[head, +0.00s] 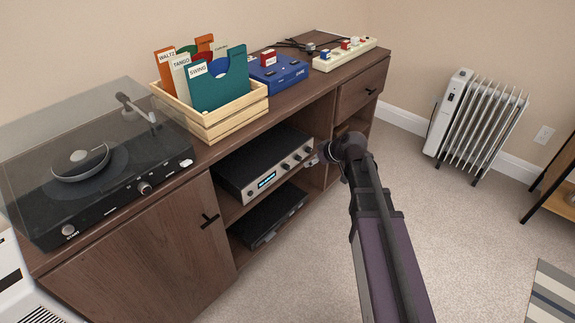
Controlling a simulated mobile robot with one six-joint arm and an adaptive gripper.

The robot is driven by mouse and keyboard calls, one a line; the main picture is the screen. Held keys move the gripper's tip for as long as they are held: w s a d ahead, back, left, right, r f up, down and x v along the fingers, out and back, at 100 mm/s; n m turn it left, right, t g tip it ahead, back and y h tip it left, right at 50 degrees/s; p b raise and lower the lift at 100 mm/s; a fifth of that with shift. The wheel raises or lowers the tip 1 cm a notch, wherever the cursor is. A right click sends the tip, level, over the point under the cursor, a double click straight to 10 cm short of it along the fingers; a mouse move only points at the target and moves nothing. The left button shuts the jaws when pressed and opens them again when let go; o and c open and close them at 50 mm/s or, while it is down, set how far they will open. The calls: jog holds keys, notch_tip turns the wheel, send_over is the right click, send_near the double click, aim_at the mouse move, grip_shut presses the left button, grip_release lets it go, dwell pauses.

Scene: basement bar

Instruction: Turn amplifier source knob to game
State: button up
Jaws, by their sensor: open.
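The amplifier (240,175) is a silver-fronted box with a dark top and a lit blue display, on the upper open shelf of the wooden sideboard. Several dark knobs (285,166) run along its front to the right of the display. I cannot read their labels or tell which one is the source knob. My gripper (314,159) is at the right end of the amplifier's front, close to the rightmost knobs. It is open, and its fingers are small and partly hidden by my arm. I cannot tell whether it touches a knob.
A black device (268,216) sits on the shelf below. The sideboard (150,240) carries a turntable (95,185), a wooden record crate (215,122), a blue game console (285,75) and a power strip (345,54). A white radiator (475,125) stands right.

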aim_at(289, 167)
jog(key=shift+w+a+r, duration=0.1)
jog(key=shift+w, duration=0.05)
dwell(0.3)
jog(key=shift+b+x, duration=4.9)
jog(key=shift+x, duration=2)
jog(key=shift+r, duration=0.1)
